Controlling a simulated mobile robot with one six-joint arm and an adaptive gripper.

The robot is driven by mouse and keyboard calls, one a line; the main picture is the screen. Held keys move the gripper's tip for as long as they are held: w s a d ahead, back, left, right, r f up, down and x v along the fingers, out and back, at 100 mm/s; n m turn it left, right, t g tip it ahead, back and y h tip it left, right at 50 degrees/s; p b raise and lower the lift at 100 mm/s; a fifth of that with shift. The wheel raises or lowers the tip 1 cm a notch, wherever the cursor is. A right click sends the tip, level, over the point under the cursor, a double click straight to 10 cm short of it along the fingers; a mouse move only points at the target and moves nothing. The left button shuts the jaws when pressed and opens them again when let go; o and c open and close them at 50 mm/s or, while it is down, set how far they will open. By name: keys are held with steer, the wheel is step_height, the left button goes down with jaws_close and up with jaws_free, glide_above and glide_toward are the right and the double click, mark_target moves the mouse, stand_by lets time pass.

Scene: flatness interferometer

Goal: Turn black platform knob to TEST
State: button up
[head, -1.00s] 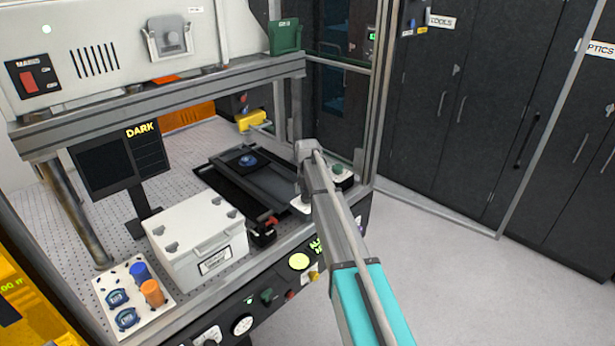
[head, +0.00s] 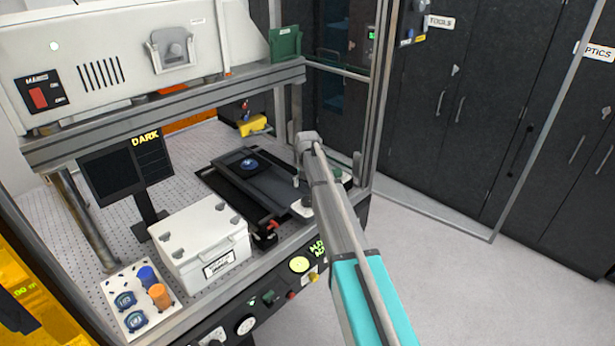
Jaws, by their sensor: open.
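The black platform (head: 262,188), a dark railed stage with a small blue round part (head: 249,163) on it, lies on the perforated bench under the frame. A black block with a red lever (head: 272,225) sits at its front end. I cannot make out a black knob marked TEST; the area right of the platform is partly covered by my arm. My arm (head: 335,225) reaches up from the bottom, its grey joint (head: 306,142) right of the platform. My gripper's fingers do not show, hidden behind the arm.
A white lidded box (head: 203,240) and a tray with blue and orange parts (head: 140,300) stand at front left. A monitor reading DARK (head: 125,168) is behind them. The front panel carries a white dial (head: 245,325) and coloured controls. A metal post (head: 378,100) stands right of my arm.

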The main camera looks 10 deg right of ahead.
steer(key=shift+r+p, duration=1)
steer(key=shift+r, duration=0.3)
steer(key=shift+s, duration=0.1)
steer(key=s+f+m+b, duration=0.3)
steer(key=s+m, duration=1.2)
steer(key=s, duration=0.2)
steer(key=s+f+m+b, duration=0.4)
steer(key=s+m, duration=1.1)
steer(key=s, duration=0.3)
steer(key=shift+a, duration=0.45)
stand_by(0.3)
